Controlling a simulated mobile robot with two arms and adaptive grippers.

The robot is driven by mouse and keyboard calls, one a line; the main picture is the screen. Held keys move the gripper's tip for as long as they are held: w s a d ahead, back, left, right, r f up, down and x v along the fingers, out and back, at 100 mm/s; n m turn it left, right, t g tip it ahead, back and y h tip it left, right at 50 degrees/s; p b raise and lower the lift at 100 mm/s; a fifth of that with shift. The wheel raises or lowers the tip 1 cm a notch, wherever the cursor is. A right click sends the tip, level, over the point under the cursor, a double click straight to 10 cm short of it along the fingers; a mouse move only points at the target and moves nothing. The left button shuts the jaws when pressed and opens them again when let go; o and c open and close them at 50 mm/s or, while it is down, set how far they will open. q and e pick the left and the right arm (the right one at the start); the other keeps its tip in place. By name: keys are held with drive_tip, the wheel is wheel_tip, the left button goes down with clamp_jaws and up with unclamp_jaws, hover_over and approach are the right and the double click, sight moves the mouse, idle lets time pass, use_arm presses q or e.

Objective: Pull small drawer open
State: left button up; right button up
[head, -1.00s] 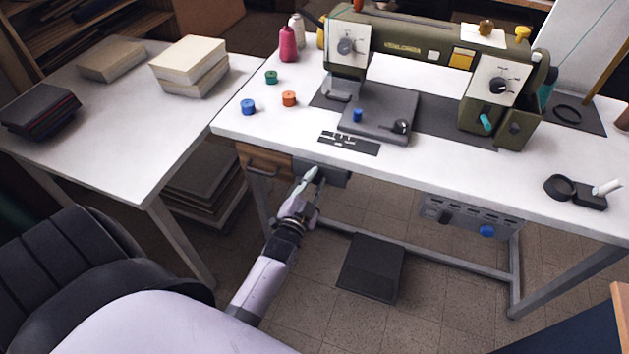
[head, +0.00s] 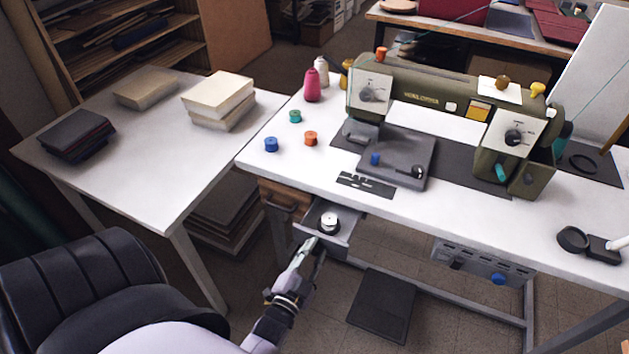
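The small drawer (head: 343,231) is a grey metal drawer under the front edge of the sewing table. It stands pulled out, and a round silver and black item (head: 328,223) shows inside it. My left gripper (head: 309,252) is at the drawer's front, its fingers pointing up toward the front panel. The fingertips overlap the drawer's front edge, and I cannot tell whether they are closed on a handle. My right gripper is out of view.
A wooden drawer with a handle (head: 284,198) sits left of the small drawer. The olive sewing machine (head: 440,105) and thread spools stand on the white table (head: 262,167). A black chair (head: 85,280) is at lower left. A dark pedal (head: 382,305) lies on the floor.

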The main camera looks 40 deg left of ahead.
use_arm(q)
drive_tip(key=o, duration=0.3)
wheel_tip(320, 180, up, 10)
idle(0.7)
idle(0.5)
